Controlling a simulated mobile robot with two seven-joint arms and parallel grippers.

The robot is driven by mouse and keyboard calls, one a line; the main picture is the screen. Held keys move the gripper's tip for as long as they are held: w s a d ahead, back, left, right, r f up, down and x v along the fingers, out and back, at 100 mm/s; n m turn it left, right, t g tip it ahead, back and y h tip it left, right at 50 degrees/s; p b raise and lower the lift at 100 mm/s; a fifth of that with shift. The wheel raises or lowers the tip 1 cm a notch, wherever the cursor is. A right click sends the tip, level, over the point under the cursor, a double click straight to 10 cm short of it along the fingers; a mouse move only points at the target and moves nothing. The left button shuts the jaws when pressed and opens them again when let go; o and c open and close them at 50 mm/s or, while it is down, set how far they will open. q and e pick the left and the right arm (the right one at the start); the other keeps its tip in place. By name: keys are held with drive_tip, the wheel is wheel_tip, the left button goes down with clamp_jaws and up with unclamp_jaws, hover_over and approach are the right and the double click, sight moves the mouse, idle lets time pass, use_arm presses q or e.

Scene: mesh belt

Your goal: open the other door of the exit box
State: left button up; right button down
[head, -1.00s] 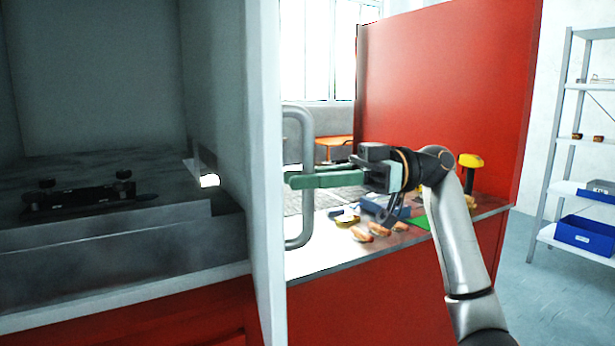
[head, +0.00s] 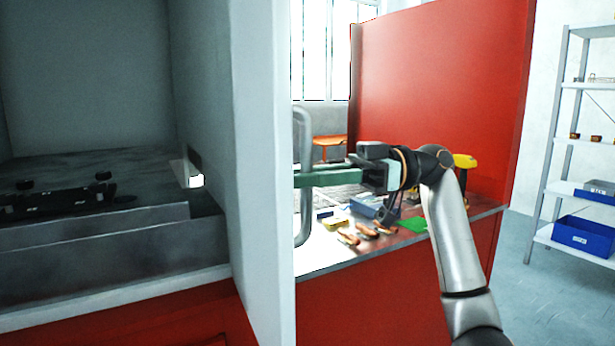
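The exit box (head: 90,245) fills the left of the head view, its dark inside open to me. A pale grey door (head: 262,200) stands swung out at its right side, seen steeply from the side. The door's grey bar handle (head: 304,225) is upright on the door's right-hand face. My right gripper (head: 303,179) reaches in from the right with its green fingers across the handle at mid height. The fingers look closed on the bar, though the door's edge hides part of the tips. My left gripper is not in view.
Inside the box lies a dark part with knobs (head: 60,200). Behind my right gripper, a bench (head: 330,252) holds several orange-brown pieces and a yellow-topped item (head: 464,161). A red panel (head: 440,85) stands behind it. A shelf rack (head: 545,185) with blue bins is at far right.

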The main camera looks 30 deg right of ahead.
drive_tip(key=c, duration=1.1)
unclamp_jaws()
drive_tip(key=shift+o, duration=0.2)
drive_tip(key=v, duration=1.2)
drive_tip(key=shift+d, duration=0.3)
